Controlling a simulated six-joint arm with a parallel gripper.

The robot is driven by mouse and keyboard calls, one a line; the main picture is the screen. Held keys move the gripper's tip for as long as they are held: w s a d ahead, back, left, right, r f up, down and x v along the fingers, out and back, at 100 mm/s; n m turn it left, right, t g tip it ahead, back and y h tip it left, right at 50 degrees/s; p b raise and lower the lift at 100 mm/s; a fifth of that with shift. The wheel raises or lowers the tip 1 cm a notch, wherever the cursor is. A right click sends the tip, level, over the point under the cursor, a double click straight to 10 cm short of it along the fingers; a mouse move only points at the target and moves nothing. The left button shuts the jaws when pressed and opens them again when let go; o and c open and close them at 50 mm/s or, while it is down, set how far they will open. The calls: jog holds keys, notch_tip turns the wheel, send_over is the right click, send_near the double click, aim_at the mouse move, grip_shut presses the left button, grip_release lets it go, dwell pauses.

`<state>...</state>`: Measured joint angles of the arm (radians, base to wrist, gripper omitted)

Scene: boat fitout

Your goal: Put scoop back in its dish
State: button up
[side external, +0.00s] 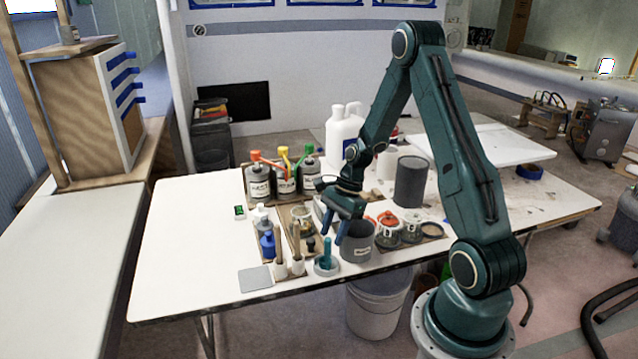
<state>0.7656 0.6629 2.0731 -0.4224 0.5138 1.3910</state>
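A teal upright piece (326,249), which looks like the scoop's handle, stands in a small round grey dish (327,269) near the table's front edge. The scoop's lower end is hidden by the dish, and I cannot tell how it rests there. My gripper (333,236) is just above and slightly right of the teal piece, pointing down. Its two fingers look apart with nothing seen between them. It seems separate from the handle, but contact is hard to judge at this size.
A grey labelled pot (357,245) stands close right of the dish. Small bottles and brush holders (279,268) crowd the left. Jars with red and orange tops (387,223) stand right. Bottles with coloured caps (285,180) stand behind. The table's left part (190,240) is clear.

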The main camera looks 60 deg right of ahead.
jog(key=v, duration=0.6)
jog(key=shift+r, duration=0.2)
jog(key=shift+d, duration=0.1)
jog(key=s+a+r+n+h, duration=0.2)
jog(key=a+r+n+h, duration=0.1)
jog(key=a+r+n, duration=1)
jog(key=s+a+r+n+t, duration=0.2)
jog(key=s+a+r+n, duration=0.2)
jog(key=s, duration=0.2)
jog(key=s+a+r+n+t+h, duration=0.1)
jog(key=s+a+r+n, duration=0.3)
jog(key=s+n, duration=0.1)
jog(key=shift+s+n+t, duration=0.3)
jog(key=shift+s+t, duration=0.1)
jog(key=shift+s, duration=0.4)
